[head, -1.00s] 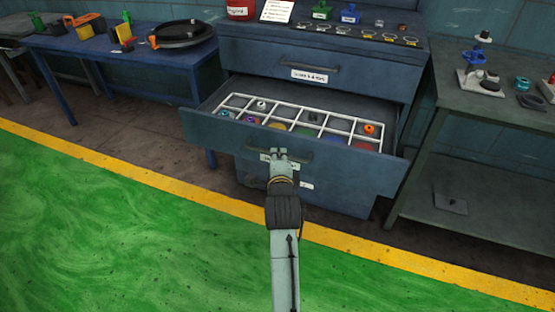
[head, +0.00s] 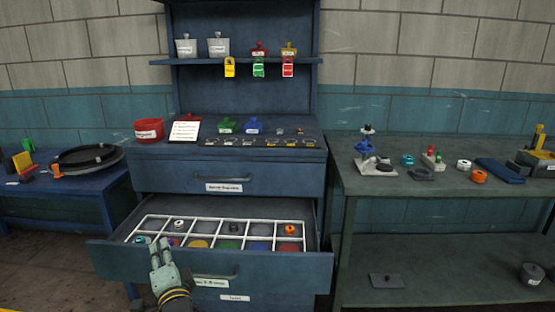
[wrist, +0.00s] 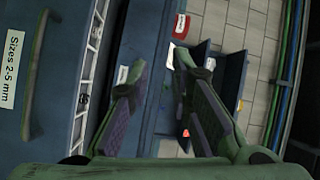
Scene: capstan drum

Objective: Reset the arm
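My gripper (head: 161,243) is at the lower left of the head view, in front of the open drawer (head: 275,268) and partly covering its left front. In the wrist view my gripper (wrist: 160,72) has its two fingers spread, with nothing between them. The drawer holds a white divider grid (head: 215,242) with small parts in several compartments: a white ring (head: 179,224), a dark piece (head: 234,227) and an orange ring (head: 290,229). A teal piece (head: 142,239) lies near the left end. I cannot tell if the gripper touches the drawer.
The cabinet top carries a red tub (head: 149,130) and small coloured pots. A shelf (head: 235,60) holds bins above. A blue table (head: 95,190) with a black turntable (head: 88,157) stands left. A bench (head: 430,194) with parts stands right.

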